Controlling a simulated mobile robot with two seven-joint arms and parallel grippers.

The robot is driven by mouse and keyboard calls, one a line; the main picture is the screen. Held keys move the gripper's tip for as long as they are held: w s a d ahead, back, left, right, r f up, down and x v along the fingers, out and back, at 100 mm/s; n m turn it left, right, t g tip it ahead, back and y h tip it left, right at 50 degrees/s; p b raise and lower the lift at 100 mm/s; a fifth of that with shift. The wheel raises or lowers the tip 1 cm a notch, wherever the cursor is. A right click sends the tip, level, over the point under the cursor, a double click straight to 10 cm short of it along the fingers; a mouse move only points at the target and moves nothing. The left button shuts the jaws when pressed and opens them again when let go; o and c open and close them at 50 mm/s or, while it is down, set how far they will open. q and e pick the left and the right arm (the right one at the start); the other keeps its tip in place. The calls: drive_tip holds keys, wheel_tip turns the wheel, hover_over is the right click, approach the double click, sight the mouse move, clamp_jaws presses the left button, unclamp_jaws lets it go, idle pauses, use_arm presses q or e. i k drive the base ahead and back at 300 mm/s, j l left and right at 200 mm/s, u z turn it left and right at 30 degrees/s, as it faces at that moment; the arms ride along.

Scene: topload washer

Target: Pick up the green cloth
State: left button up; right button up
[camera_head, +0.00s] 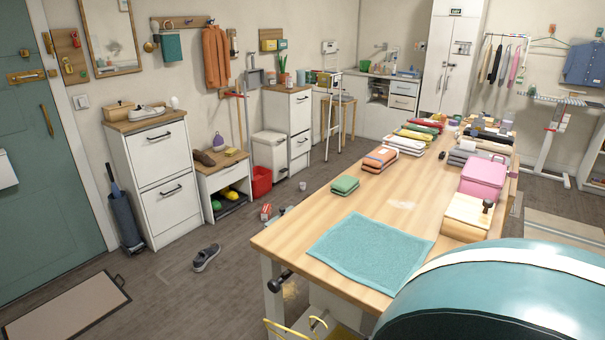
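A small folded green cloth (344,185) lies near the left edge of the wooden table (291,236). It looks like a compact stack with a darker lower layer. A larger teal towel (370,252) is spread flat on the table in front of it, apart from it. Neither of my grippers shows in the head view, so nothing is seen touching either cloth.
Folded orange textiles (380,158) lie just behind the green cloth. A pink box (484,177) and a pale wooden box (467,216) stand on the right. A large rounded teal shape (500,292) fills the bottom right. Bare tabletop surrounds the green cloth's front.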

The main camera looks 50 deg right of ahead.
sight(345, 184)
drive_tip(key=i+z, duration=0.15)
drive_tip(key=i, duration=0.35)
drive_tip(key=i+j+z, duration=0.2)
drive_tip(key=i, duration=0.25)
drive_tip(key=i+j+z, duration=0.15)
drive_tip(key=i, duration=0.35)
